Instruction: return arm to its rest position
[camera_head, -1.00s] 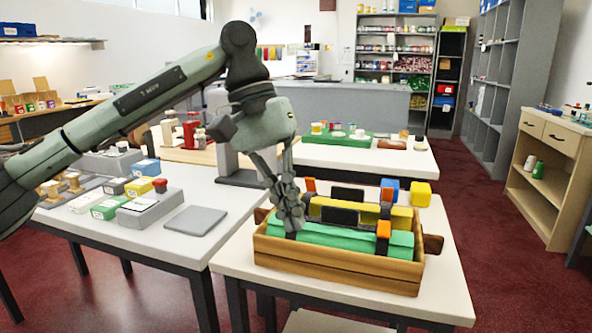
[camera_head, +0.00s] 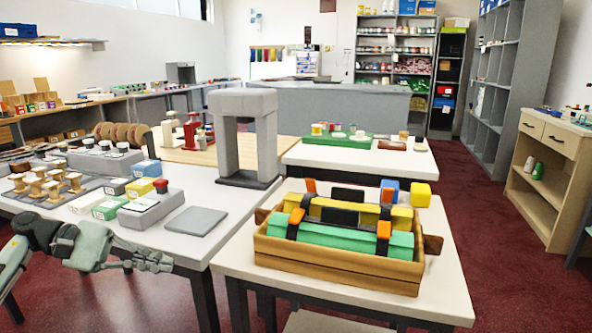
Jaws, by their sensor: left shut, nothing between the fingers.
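My left gripper (camera_head: 150,262) is at the lower left of the head view, in front of and below the front edge of the left table (camera_head: 215,225). Its fingers are closed together and hold nothing. The wooden crate (camera_head: 335,268) stands on the right table (camera_head: 440,290), well away from the gripper. In the crate lie a green roll (camera_head: 335,236) and a yellow roll (camera_head: 400,217) with dark and orange straps. My right gripper is out of view.
On the left table are a grey flat pad (camera_head: 195,221), a grey block with a red knob (camera_head: 152,207), small boxes (camera_head: 146,168) and a grey arch (camera_head: 224,135). Blue and yellow cubes (camera_head: 421,194) sit behind the crate. Red floor is open at right.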

